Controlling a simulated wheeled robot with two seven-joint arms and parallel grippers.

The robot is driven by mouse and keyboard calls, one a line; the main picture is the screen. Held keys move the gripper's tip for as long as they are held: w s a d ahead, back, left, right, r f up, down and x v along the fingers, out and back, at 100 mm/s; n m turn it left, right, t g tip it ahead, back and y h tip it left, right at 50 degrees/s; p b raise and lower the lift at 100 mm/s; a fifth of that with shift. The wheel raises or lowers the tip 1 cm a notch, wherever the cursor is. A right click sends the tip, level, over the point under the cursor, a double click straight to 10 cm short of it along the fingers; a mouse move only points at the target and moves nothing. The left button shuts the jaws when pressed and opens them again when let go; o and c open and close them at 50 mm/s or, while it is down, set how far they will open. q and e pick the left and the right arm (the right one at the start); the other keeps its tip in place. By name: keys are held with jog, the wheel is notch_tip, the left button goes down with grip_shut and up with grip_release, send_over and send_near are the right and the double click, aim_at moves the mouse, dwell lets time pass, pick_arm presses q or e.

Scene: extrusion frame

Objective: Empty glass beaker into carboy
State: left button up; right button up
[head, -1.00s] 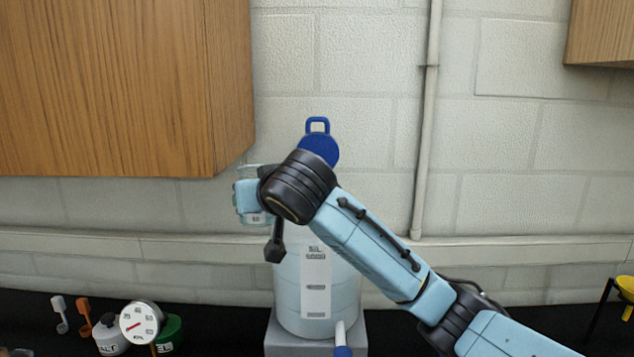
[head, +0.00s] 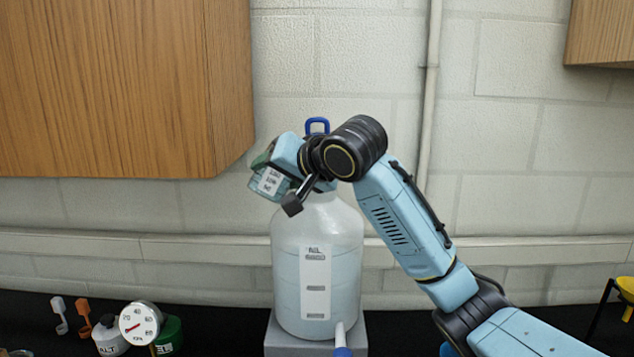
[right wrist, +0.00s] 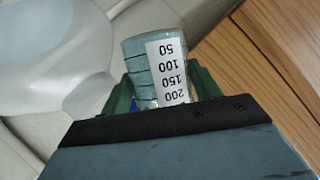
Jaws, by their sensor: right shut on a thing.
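The glass beaker (head: 266,187) has a white graduated label. It is tilted beside the carboy's neck, its base toward the lower left and its upper end toward the carboy. My right gripper (head: 264,160) is shut on it near its upper part. In the right wrist view the beaker (right wrist: 140,62) shows between the green fingers (right wrist: 158,95); I cannot tell whether it holds liquid. The carboy (head: 347,245), translucent white, stands upright on a grey block. Its mouth is hidden behind my right wrist. The carboy also shows in the right wrist view (right wrist: 50,45). My left gripper is out of view.
A brown wooden cabinet (head: 120,85) hangs at the upper left, close to the beaker. A dial gauge (head: 140,322), bottles and small scoops stand at the lower left. A yellow funnel (head: 627,288) is at the right edge. The grey block (head: 275,343) supports the carboy.

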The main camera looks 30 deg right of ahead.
jog(key=shift+d+r, duration=0.1)
jog(key=shift+r, duration=0.4)
jog(key=shift+d+f+m, duration=0.1)
jog(key=shift+f+m, duration=0.1)
jog(key=shift+m, duration=0.2)
jog(key=shift+d+f+m+y, duration=0.1)
jog(key=shift+f+m+y, duration=0.15)
jog(key=shift+y, duration=0.25)
jog(key=shift+r+m+y, duration=0.4)
jog(key=shift+r+m, duration=0.15)
jog(key=shift+m, duration=0.1)
jog(key=shift+f+m+t+y, duration=0.3)
jog(key=shift+m+y, duration=0.2)
jog(key=shift+m, duration=0.1)
dwell(1.0)
jog(key=shift+d+r+m+y, duration=0.3)
jog(key=shift+r+m, duration=0.15)
jog(key=shift+m, duration=0.15)
dwell(0.8)
jog(key=shift+w+d+r+m+t+y, duration=0.1)
jog(key=shift+d+r+m+t+y, duration=0.25)
jog(key=shift+d+m, duration=0.35)
dwell(0.5)
